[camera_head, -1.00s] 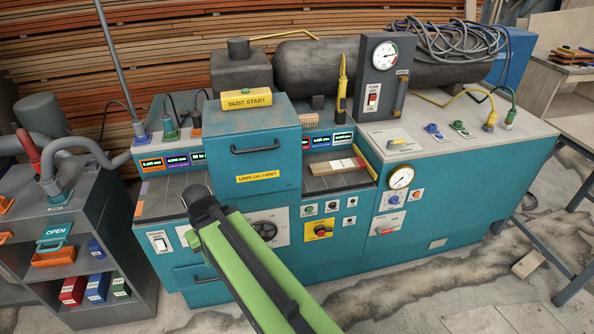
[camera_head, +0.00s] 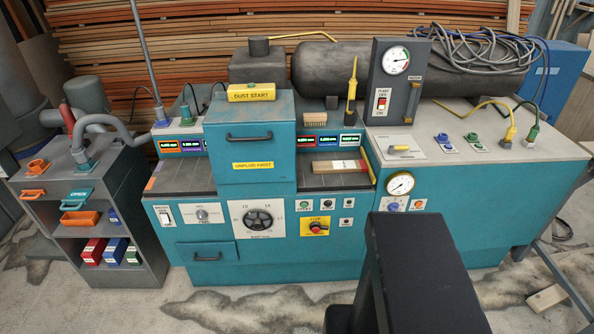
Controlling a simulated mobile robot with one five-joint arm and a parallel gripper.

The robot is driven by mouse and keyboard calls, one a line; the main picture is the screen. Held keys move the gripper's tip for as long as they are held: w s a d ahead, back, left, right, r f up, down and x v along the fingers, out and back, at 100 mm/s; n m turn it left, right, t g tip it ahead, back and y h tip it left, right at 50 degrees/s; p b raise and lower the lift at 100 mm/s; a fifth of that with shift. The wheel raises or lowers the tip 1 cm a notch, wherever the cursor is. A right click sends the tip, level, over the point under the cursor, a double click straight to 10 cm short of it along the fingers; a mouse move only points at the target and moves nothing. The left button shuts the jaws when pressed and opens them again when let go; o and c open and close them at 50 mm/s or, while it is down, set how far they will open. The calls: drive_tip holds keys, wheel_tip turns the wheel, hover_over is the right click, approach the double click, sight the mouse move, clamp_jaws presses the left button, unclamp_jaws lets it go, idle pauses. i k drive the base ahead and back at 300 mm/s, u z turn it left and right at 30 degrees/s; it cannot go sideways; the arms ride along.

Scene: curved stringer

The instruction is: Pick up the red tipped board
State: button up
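The board (camera_head: 330,167) is a short pale strip of wood with red toward its right part. It lies flat on the dark bed of the teal machine, just right of the teal hood. A dark block of my own arm (camera_head: 410,265) stands large in the lower right, in front of the machine and below the board in the picture. It does not cover the board. My gripper's fingers do not show, and nothing touches the board.
The teal hood (camera_head: 252,145) walls off the board's left side. A yellow strip and the control cabinet (camera_head: 405,145) with a gauge stand at its right. A grey shelf cart (camera_head: 85,190) stands left. Floor before the machine is clear at left.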

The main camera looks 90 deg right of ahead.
sight(347, 166)
drive_tip(key=u, duration=0.05)
drive_tip(key=k, duration=1.85)
drive_tip(key=z, duration=1.35)
drive_tip(key=i, duration=0.65)
drive_tip(key=u, duration=0.2)
